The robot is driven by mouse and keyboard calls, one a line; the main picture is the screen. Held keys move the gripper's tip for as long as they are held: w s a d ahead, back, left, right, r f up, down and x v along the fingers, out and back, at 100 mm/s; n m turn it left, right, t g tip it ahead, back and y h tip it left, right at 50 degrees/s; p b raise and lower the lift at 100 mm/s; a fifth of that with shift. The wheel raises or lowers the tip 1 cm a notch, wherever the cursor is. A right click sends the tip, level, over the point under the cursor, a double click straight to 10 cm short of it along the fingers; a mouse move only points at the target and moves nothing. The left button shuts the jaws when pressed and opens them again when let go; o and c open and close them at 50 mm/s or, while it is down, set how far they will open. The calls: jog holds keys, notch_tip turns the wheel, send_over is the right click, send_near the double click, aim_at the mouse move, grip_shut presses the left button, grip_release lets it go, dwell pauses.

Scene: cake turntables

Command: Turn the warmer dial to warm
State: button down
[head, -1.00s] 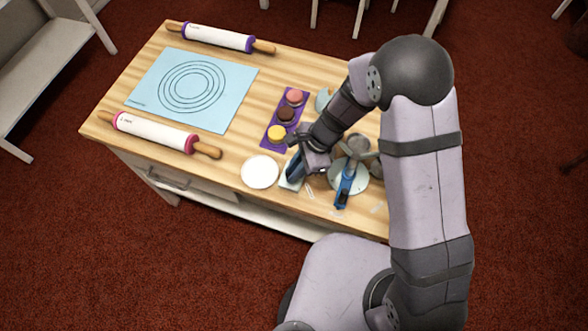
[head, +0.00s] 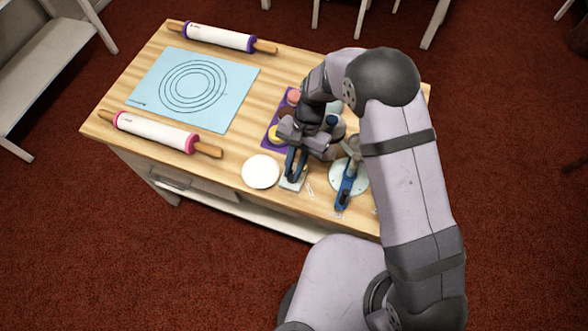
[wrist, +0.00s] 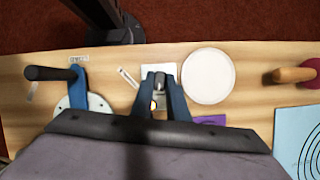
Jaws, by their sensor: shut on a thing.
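The warmer is a small white square unit (head: 292,185) near the front edge of the table, beside a round white disc (head: 261,172); the unit also shows in the wrist view (wrist: 157,69). My gripper (wrist: 161,80) points down at it, its two blue fingers shut on a small grey dial (wrist: 159,86). The fingers hide much of the dial, so its setting is not readable. A small yellowish spot shows between the fingers. In the head view my gripper (head: 292,176) covers the dial.
A turntable (head: 340,178) with a blue crank and dark handle (wrist: 55,73) stands close by. A purple tray (head: 270,142) with coloured rounds lies behind my gripper. A blue mat (head: 225,105) and two rolling pins (head: 157,132) lie left.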

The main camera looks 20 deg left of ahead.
jog(key=shift+a+n+h, duration=0.1)
jog(key=shift+n+h, duration=0.3)
jog(key=shift+n, duration=0.6)
jog(key=c, duration=1.7)
grip_release()
jog(key=shift+r+b, duration=0.1)
jog(key=shift+b, duration=0.2)
jog(key=b+v, duration=0.2)
jog(key=v, duration=0.3)
jog(key=shift+w+r, duration=0.2)
jog(key=shift+r, duration=0.05)
jog(key=shift+v, duration=0.8)
